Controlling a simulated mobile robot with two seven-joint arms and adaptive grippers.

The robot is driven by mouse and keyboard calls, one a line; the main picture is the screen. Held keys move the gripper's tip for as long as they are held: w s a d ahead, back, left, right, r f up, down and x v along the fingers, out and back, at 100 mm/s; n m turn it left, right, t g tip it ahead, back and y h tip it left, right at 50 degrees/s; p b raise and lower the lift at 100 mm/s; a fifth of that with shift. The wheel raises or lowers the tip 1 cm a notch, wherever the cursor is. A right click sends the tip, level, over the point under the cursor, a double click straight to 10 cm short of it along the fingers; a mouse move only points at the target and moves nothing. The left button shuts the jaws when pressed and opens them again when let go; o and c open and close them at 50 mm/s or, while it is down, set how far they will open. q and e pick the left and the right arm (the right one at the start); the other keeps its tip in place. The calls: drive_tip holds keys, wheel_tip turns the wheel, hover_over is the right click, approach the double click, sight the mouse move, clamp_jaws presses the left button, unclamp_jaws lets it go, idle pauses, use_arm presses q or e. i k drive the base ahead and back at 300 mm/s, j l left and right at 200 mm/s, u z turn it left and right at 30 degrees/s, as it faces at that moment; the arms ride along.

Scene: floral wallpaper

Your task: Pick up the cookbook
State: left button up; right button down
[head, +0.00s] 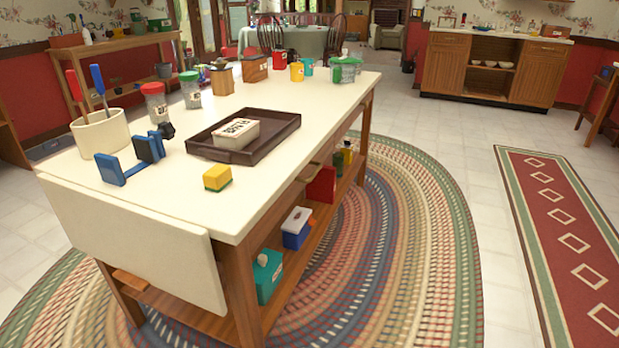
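No object can be clearly identified as the cookbook in the head view. A red, flat-sided, book-like item (322,185) stands on the lower shelf of the kitchen island, partly under the tabletop edge; I cannot tell if it is the cookbook. A blue and white box (297,228) and a teal box (268,276) sit nearer on the same shelf. Neither of my grippers is in view.
The island top (300,97) bears a dark tray (208,151) with a white box, a yellow block (217,178), a blue clamp (110,169), a utensil crock (101,134) and jars. An oval braided rug (420,230) lies underneath.

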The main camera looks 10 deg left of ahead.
sight(322, 188)
drive_tip(key=i+l+z, duration=0.3)
drive_tip(key=i+z, duration=0.3)
drive_tip(key=i, duration=0.25)
drive_tip(key=i+z, duration=0.1)
drive_tip(key=i, duration=1.55)
drive_tip(key=i+l+u, duration=0.1)
drive_tip(key=i+u, duration=0.25)
drive_tip(key=i+l+u, duration=0.3)
drive_tip(key=i, duration=0.15)
drive_tip(key=i+l+u, duration=0.15)
drive_tip(key=i+u, duration=0.2)
drive_tip(key=i+l+u, duration=0.2)
drive_tip(key=u, duration=0.15)
drive_tip(key=i+l+u, duration=0.2)
drive_tip(key=u, duration=0.15)
drive_tip(key=i+l+u, duration=0.1)
drive_tip(key=l+u, duration=0.25)
